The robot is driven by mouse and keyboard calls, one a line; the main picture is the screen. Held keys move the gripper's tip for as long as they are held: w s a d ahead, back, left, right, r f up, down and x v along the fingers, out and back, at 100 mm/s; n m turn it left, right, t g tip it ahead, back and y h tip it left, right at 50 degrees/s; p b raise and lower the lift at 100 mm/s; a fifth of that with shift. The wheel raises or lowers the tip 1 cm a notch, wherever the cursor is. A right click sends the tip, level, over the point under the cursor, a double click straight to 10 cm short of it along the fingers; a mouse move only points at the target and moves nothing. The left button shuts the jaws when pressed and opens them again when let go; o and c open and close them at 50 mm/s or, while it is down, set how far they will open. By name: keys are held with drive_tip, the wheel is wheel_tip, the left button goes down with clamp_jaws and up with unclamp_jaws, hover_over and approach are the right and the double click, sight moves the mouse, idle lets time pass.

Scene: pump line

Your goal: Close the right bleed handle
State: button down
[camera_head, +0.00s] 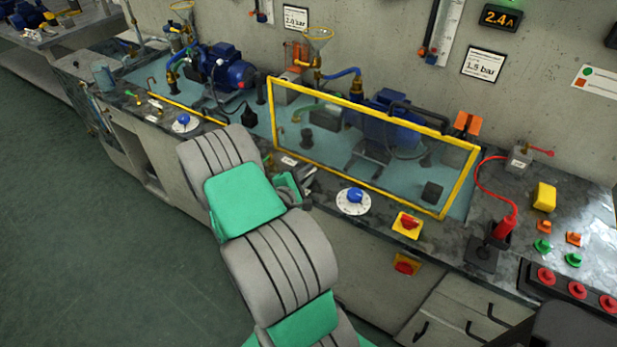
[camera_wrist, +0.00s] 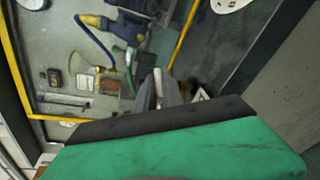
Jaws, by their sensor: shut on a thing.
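My gripper (camera_head: 303,188) is low over the front edge of the bench, just left of the blue-knobbed dial. In the wrist view its dark fingers (camera_wrist: 172,92) are shut on a slim pale lever, the right bleed handle (camera_wrist: 158,84). The handle's lower part and pivot are hidden by my gripper. In the head view my gripper and wrist cover most of the handle, and its exact angle cannot be told there. A small white label (camera_head: 288,160) lies on the bench beside my gripper.
A yellow-framed clear guard (camera_head: 374,112) stands right behind my gripper, with a blue pump (camera_head: 388,118) behind it. A white dial with a blue knob (camera_head: 354,200) and a red-yellow switch (camera_head: 408,224) are to the right. Another blue pump (camera_head: 228,70) is at left.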

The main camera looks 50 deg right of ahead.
drive_tip(key=m+g, duration=0.1)
drive_tip(key=m+g+b, duration=0.1)
drive_tip(key=g, duration=0.1)
drive_tip(key=m+g+b, duration=0.1)
drive_tip(key=shift+w+f+g, duration=0.15)
drive_tip(key=shift+f+g, duration=0.1)
drive_tip(key=shift+g, duration=0.05)
drive_tip(key=shift+r+m+g+y+b, duration=0.15)
drive_tip(key=shift+m+g+y+b, duration=0.25)
drive_tip(key=shift+m+g+b, duration=0.8)
drive_tip(key=shift+g, duration=0.5)
drive_tip(key=c, duration=1.7)
unclamp_jaws()
drive_tip(key=shift+r, duration=0.1)
drive_tip(key=shift+c, duration=0.2)
drive_tip(key=shift+w+a, duration=0.15)
drive_tip(key=shift+a, duration=0.15)
drive_tip(key=p+v, duration=0.7)
drive_tip(key=p, duration=0.1)
